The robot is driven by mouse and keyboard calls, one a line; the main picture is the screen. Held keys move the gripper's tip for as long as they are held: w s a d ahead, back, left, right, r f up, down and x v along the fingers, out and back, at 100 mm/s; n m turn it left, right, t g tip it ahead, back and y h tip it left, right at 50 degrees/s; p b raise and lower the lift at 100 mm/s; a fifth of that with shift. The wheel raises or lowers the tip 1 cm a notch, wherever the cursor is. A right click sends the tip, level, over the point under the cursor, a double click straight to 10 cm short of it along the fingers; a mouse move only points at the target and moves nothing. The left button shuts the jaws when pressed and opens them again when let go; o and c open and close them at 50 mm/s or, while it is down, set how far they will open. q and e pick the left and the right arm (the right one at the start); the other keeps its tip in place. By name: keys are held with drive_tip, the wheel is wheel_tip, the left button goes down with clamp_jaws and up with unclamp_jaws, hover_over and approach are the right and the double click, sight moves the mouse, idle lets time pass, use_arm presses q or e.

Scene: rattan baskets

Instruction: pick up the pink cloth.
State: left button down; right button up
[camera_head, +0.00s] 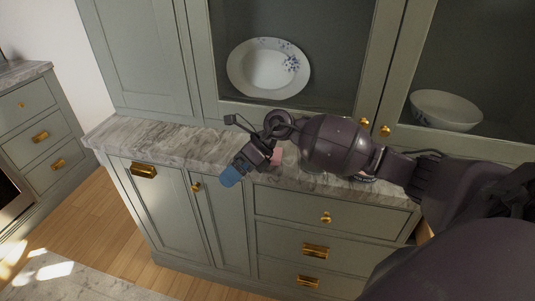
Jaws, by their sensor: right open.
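A small pink patch, which looks like the pink cloth (277,156), shows on the marble counter just behind my right gripper. Most of it is hidden by the gripper and forearm. My right gripper (231,176) reaches in from the right, with its blue fingertips over the counter's front edge, to the left of the pink patch. It is open, and I see nothing held in it. My left gripper is not in view.
The grey marble counter (150,139) is bare to the left of my right gripper. Behind it, a glass-fronted cabinet holds a white patterned plate (262,70) and a white bowl (445,110). Green drawers with brass handles (315,250) are below.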

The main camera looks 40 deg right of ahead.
drive_tip(key=w+d+r+n+h, duration=0.1)
drive_tip(key=w+d+r+h, duration=0.1)
drive_tip(key=d+r+h, duration=0.35)
drive_tip(key=w+d+r+n+h, duration=0.1)
drive_tip(key=w+d+r+h, duration=0.15)
drive_tip(key=d, duration=0.65)
hover_over(276, 159)
drive_tip(key=w, duration=0.3)
drive_tip(key=shift+g, duration=0.4)
wheel_tip(276, 159, down, 7)
drive_tip(key=shift+w+r+p, duration=0.1)
drive_tip(key=shift+p, duration=0.2)
drive_tip(key=f, duration=0.3)
drive_tip(key=shift+w+a+f, duration=0.15)
drive_tip(key=shift+w+f, duration=0.05)
drive_tip(key=shift+w, duration=0.05)
drive_tip(key=shift+w+f+h, duration=0.1)
drive_tip(key=shift+f+h, duration=0.2)
drive_tip(key=shift+f, duration=0.25)
drive_tip(key=shift+c, duration=0.3)
drive_tip(key=c, duration=0.9)
drive_tip(key=shift+r, duration=0.1)
